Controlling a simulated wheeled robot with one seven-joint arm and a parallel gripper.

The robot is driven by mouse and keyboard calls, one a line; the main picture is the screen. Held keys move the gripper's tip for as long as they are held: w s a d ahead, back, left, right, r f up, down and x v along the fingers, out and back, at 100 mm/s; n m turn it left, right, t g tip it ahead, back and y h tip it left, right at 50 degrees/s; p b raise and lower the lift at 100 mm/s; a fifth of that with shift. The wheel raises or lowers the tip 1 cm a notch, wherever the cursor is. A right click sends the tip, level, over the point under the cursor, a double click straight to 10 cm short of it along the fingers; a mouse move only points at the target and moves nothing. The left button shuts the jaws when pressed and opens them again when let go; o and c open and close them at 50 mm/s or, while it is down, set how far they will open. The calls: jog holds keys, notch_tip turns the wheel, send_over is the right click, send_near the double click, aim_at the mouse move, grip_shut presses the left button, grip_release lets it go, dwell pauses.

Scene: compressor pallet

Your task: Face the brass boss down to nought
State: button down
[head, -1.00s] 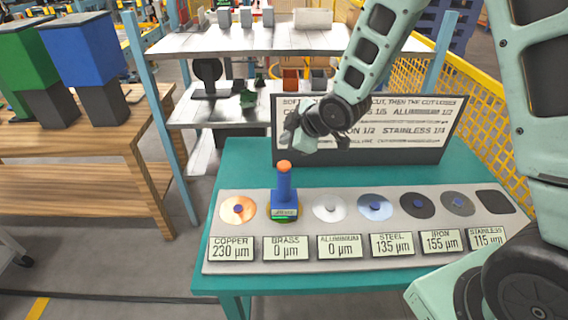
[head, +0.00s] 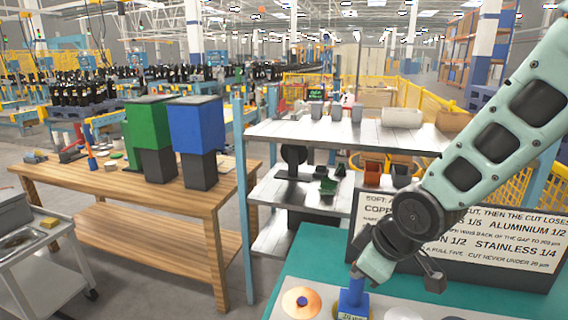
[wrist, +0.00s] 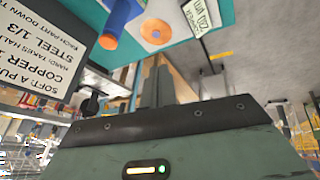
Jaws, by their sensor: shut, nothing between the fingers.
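The blue facing tool (head: 353,300) stands at the bottom edge of the head view, its top hidden behind my gripper (head: 376,264). Its orange cap (wrist: 108,42) and blue body (wrist: 120,15) show in the wrist view. My gripper's dark fingers (wrist: 157,75) are together and empty, apart from the cap. The copper disc (head: 301,303) with its blue centre lies left of the tool; it also shows in the wrist view (wrist: 156,33). A readout card (wrist: 199,16) shows 230 µm.
The rules board (head: 480,240) stands behind the teal bench (head: 320,266), partly covered by my arm. A steel shelf (head: 330,135) stands behind. A wooden table (head: 120,185) with green (head: 147,125) and blue (head: 196,125) bins is at left. Open floor lies between.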

jog(key=s+r+m+g+h, duration=0.1)
jog(key=s+g, duration=0.1)
jog(key=s, duration=0.8)
jog(key=s+a+r+m+g+h, duration=0.1)
jog(key=s+g, duration=0.2)
jog(key=s, duration=0.7)
jog(key=shift+s+r+m+b, duration=0.3)
jog(key=shift+r+m+b, duration=0.05)
jog(key=shift+m, duration=0.05)
